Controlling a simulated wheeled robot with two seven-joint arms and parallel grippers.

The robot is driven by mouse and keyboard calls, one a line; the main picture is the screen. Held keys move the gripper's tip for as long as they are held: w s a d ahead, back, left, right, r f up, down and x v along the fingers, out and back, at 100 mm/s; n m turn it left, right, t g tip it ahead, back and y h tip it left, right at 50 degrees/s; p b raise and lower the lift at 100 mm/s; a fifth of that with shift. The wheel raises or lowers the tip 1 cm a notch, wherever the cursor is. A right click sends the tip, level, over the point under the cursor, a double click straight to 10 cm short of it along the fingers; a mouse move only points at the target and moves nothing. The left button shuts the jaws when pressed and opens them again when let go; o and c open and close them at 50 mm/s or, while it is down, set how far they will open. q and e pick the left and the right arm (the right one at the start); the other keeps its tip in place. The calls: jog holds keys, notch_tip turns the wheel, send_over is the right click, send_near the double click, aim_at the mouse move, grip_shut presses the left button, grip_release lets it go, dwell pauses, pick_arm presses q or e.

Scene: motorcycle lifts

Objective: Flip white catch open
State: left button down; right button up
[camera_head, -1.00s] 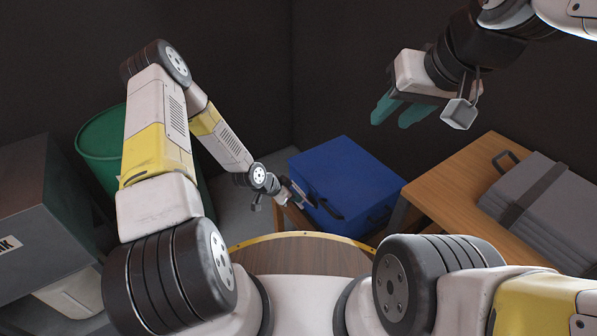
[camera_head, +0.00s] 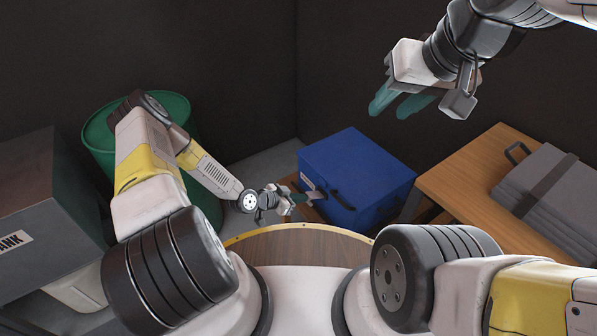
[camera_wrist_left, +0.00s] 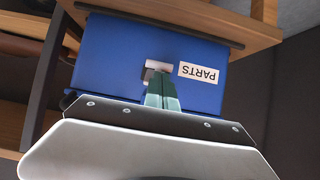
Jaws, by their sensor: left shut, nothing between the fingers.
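The blue box (camera_head: 365,180) stands beyond my base, with a dark handle on its side; it also fills the upper part of the left wrist view (camera_wrist_left: 110,60). In that view a pale catch (camera_wrist_left: 154,69) sits on the box face beside a white PARTS label (camera_wrist_left: 198,74). My left gripper (camera_wrist_left: 161,82) is shut and empty, its green fingertips at the catch and partly covering it. I cannot tell whether they touch it. In the head view my left gripper (camera_head: 314,195) is at the box's left face. My right gripper (camera_head: 398,104) is raised, open and empty.
A wooden table (camera_head: 470,165) with a grey strapped case (camera_head: 550,195) stands at the right. A green barrel (camera_head: 100,140) and a grey cabinet (camera_head: 45,215) are at the left. Dark walls close off the back.

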pick_arm(q)
jog(key=shift+s+f, duration=0.15)
jog(key=shift+f, duration=1.8)
jog(key=shift+a, duration=0.15)
